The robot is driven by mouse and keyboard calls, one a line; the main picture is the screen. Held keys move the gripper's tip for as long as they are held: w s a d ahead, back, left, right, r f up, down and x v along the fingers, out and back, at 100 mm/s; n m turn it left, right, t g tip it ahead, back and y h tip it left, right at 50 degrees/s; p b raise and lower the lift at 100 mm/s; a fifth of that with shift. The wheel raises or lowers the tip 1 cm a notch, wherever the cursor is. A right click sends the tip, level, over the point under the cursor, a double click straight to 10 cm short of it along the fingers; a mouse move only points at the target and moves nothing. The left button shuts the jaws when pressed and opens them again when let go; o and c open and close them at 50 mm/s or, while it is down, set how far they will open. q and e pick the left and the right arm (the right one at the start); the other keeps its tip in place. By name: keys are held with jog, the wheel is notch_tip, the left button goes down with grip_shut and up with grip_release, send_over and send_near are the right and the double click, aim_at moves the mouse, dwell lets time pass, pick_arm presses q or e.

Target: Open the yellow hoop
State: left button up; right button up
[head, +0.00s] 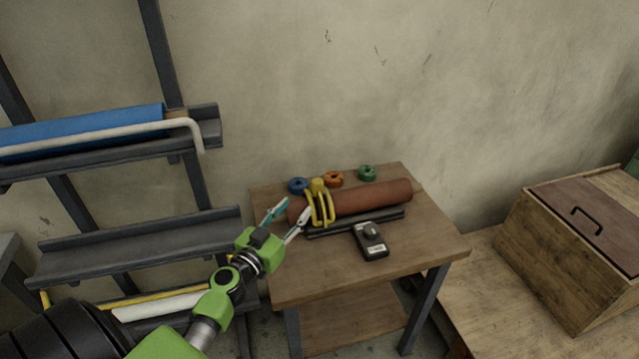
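The yellow hoop (321,208) sits around the left part of a reddish-brown roll (365,199) on the small wooden table (417,252). A yellow knob (317,184) shows at its top. The roll rests on a dark cradle (350,224). My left gripper (292,216) is open, its two fingers apart at the left end of the roll, just left of the hoop. One fingertip looks close to the hoop; I cannot tell whether they touch. My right gripper is out of view.
Blue (298,185), orange (333,179) and green (367,172) rings lie behind the roll. A dark device with a round knob (371,240) lies in front. A rack with a blue roll (85,127) stands left. A wooden box (575,250) stands right. The table's front is clear.

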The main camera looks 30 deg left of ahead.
aim_at(315, 187)
pick_arm(q)
jog(key=w, duration=0.4)
jog(key=w+p, duration=0.1)
jog(key=w, duration=0.3)
jog(key=w+a+p, duration=0.1)
jog(key=w, duration=0.4)
grip_shut()
